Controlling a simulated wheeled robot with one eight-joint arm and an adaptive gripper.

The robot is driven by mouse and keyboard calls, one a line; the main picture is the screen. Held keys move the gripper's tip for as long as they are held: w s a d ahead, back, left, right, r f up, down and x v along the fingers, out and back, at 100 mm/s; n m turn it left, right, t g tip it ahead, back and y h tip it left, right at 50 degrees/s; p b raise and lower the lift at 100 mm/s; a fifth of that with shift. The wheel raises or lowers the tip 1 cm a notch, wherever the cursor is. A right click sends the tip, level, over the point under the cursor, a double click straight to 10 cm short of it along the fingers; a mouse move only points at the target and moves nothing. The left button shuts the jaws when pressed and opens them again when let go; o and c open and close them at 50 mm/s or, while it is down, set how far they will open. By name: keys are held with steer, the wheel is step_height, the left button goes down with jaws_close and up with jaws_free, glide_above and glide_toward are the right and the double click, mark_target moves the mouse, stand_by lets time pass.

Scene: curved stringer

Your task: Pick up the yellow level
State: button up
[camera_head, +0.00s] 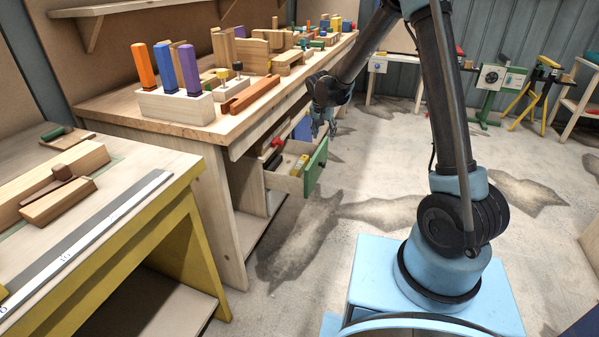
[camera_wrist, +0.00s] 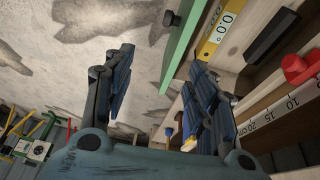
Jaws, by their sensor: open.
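The yellow level (camera_head: 301,164) lies in the open drawer (camera_head: 283,181) of the long workbench in the head view. In the wrist view the yellow level (camera_wrist: 214,36) is at the upper right, with a white display reading 0.0, and part of it runs out of the frame. My gripper (camera_head: 326,126) is above the drawer in the head view. In the wrist view my gripper (camera_wrist: 160,62) has its two fingers spread apart with nothing between them. The level is just beyond the right finger, not between the fingers.
The drawer has a green front (camera_head: 316,167) with a dark knob. It also holds a red thing (camera_wrist: 301,68) and a black block (camera_wrist: 272,36). The workbench top (camera_head: 170,130) above carries coloured-handled tools and wooden blocks. Open floor lies right of the drawer.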

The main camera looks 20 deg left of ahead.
glide_toward(299, 165)
steer(key=shift+s+d+r, duration=0.2)
steer(key=shift+s+r, duration=0.05)
steer(key=shift+s, duration=0.1)
steer(key=shift+a+f, duration=0.1)
steer(key=shift+f, duration=0.2)
steer(key=shift+t, duration=0.3)
steer(key=shift+x, duration=5.8)
steer(key=shift+a, duration=0.1)
jaws_close()
